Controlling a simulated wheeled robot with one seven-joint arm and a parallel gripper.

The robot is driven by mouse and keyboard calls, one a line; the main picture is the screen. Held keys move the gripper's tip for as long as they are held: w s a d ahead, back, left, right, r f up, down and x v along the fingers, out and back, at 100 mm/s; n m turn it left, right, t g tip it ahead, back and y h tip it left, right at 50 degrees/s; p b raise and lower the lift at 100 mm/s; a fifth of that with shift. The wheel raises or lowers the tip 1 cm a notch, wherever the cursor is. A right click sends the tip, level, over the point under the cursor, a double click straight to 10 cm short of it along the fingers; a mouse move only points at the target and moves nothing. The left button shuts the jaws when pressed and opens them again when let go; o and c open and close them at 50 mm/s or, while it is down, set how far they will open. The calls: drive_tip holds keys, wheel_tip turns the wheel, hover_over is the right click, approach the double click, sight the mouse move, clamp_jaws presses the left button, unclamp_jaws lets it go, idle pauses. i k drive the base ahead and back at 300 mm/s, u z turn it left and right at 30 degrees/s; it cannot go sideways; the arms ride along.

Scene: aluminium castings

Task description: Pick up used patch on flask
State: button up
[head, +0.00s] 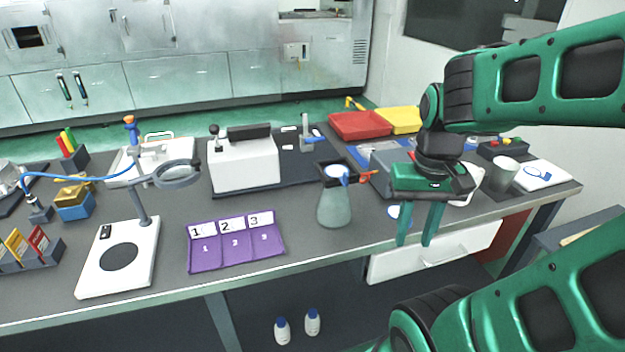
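A cone-shaped, grey-green flask (334,208) stands upright near the front edge of the bench, right of centre. A small white and blue piece (337,171) shows at its dark mouth; it may be the used patch, but it is too small to be sure. My gripper (416,241) is to the right of the flask, pointing down near the bench's front edge. A white and blue round piece (398,213) shows on the bench, partly hidden behind the left finger.
A purple mat numbered 1 to 3 (236,263) lies left of the flask. A lamp stand (143,215), a white machine (243,164), a red tray (358,125) and a grey cup (503,174) stand around. Two white bottles are below the bench. Bench between mat and flask is clear.

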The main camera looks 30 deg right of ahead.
sight(339, 171)
drive_tip(key=u, duration=0.05)
drive_tip(key=k, duration=1.8)
drive_tip(key=z, duration=0.9)
drive_tip(key=i, duration=1.5)
